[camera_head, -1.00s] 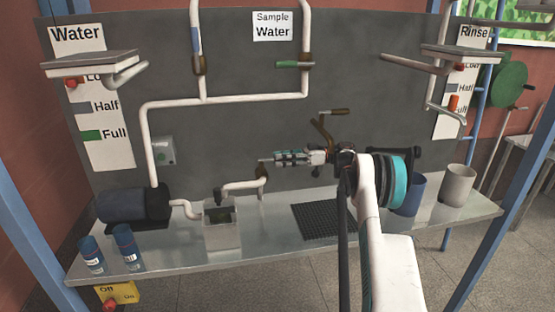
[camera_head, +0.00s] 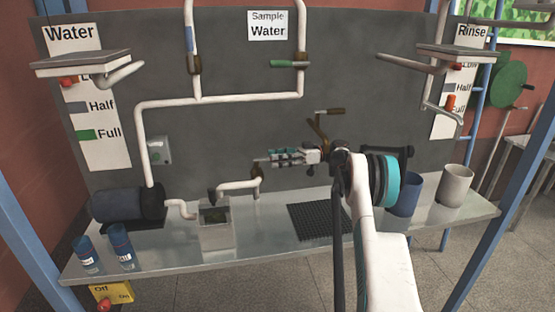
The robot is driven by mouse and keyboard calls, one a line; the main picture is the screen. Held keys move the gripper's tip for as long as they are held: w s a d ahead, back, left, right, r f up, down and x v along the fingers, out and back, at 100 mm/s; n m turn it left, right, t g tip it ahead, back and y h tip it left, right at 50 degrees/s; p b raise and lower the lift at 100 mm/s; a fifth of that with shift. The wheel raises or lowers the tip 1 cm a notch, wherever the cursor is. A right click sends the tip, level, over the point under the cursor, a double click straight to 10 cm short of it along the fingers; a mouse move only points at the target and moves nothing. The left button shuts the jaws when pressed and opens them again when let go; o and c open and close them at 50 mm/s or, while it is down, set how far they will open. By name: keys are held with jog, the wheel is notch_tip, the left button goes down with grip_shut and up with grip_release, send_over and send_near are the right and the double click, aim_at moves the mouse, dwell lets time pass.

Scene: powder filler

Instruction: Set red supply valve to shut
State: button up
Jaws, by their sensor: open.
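My gripper (camera_head: 272,159) reaches left in front of the grey panel, with its fingertips near the brown valve body (camera_head: 257,173) at the end of a short white pipe (camera_head: 236,187). It is open, and I see nothing held in it. I cannot tell whether it touches the valve. No clearly red handle shows on this valve; the gripper may hide part of it. Above, a blue-handled valve (camera_head: 190,40) is in line with its upright pipe, and a green-handled valve (camera_head: 286,63) lies across its pipe.
The steel counter (camera_head: 270,235) carries a dark motor (camera_head: 115,204), two blue canisters (camera_head: 120,246), a black mat (camera_head: 312,221), a blue cup (camera_head: 405,200) and a pale cup (camera_head: 456,186). A brown-handled lever (camera_head: 329,112) stands just above my gripper. A shelf (camera_head: 460,52) juts out at upper right.

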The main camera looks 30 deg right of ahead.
jog(key=shift+d, duration=0.1)
jog(key=v, duration=1.1)
jog(key=shift+d, duration=0.35)
jog(key=shift+s, duration=0.1)
